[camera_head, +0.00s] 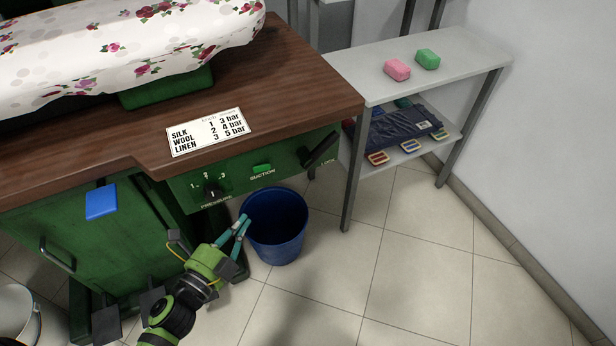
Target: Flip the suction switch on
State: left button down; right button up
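The suction switch (262,168) is a small green rocker on the green front panel (290,163) of the pressing table, above the printed word SUCTION. I cannot tell from here which way it is set. My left gripper (243,222) is below and left of the switch in the picture, in front of the blue bucket's rim. Its two teal fingers look slightly apart with nothing seen between them. It is not touching the switch. My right gripper is out of view.
A black pressure knob (211,189) sits left of the switch and a black lever (322,149) right of it. A blue bucket (277,240) stands on the floor below. A grey shelf (455,62) holds pink (397,70) and green (428,59) blocks. Floor at right is clear.

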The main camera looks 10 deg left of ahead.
aim_at(262, 168)
pick_arm(q)
jog(key=shift+w+d+r+m+h, duration=0.35)
jog(key=shift+d+r+m, duration=0.2)
jog(key=shift+d, duration=0.2)
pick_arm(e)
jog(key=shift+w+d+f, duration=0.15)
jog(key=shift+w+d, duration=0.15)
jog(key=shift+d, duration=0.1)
pick_arm(q)
jog(key=shift+w+a+x, duration=0.2)
jog(key=shift+a+x, duration=0.25)
jog(key=shift+x, duration=1.7)
jog(key=shift+w+a+x, duration=0.15)
jog(key=shift+a+x, duration=0.35)
jog(key=shift+x, duration=1.65)
jog(key=shift+w+a+x, duration=0.2)
jog(key=shift+a+x, duration=0.25)
jog(key=shift+x, duration=1.7)
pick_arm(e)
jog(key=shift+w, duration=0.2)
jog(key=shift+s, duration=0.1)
